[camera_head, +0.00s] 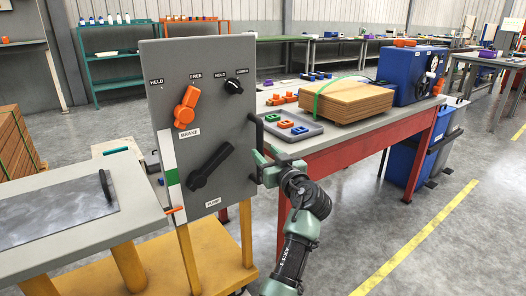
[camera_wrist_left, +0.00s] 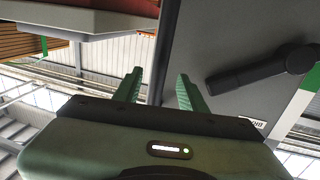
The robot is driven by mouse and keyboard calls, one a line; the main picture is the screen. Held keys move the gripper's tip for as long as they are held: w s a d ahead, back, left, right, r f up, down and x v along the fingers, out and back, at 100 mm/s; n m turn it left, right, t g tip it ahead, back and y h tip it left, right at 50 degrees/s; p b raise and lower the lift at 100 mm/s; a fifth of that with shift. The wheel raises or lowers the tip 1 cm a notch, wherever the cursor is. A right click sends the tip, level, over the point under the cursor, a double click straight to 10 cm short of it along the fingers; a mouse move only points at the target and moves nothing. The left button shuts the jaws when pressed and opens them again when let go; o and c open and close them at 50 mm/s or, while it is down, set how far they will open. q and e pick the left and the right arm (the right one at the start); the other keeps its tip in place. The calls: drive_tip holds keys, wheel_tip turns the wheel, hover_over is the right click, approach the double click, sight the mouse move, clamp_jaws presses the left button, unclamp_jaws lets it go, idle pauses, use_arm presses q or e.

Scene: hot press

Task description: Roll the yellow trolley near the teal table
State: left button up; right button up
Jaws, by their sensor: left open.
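The yellow trolley (camera_head: 205,262) stands in front of me, with yellow legs and base. It carries an upright grey panel (camera_head: 222,75) with an orange brake lever (camera_head: 187,106), a black pump lever (camera_head: 210,166) and a black handle (camera_head: 255,135) on its right edge. My left gripper (camera_head: 264,166) is open beside that handle; I cannot tell whether they touch. In the left wrist view its two green fingers (camera_wrist_left: 161,90) are apart, with the panel (camera_wrist_left: 205,45) just beyond. A teal rack-like table (camera_head: 94,85) with bottles stands at the back left. My right gripper is not in view.
A red-framed workbench (camera_head: 340,149) with boards (camera_head: 335,100) and a blue machine (camera_head: 405,72) stands close right of the panel. Floor is open at the right, around the yellow line (camera_head: 420,235).

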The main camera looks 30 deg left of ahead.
sight(262, 150)
use_arm(q)
drive_tip(key=x, duration=0.5)
drive_tip(key=shift+f, duration=0.1)
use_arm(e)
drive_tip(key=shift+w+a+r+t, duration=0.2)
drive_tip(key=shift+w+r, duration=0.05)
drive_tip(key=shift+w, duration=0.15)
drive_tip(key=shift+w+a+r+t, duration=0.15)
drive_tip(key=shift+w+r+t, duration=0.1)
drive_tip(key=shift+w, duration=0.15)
use_arm(q)
drive_tip(key=shift+d, duration=0.1)
drive_tip(key=shift+c, duration=0.2)
clamp_jaws()
drive_tip(key=shift+f, duration=0.1)
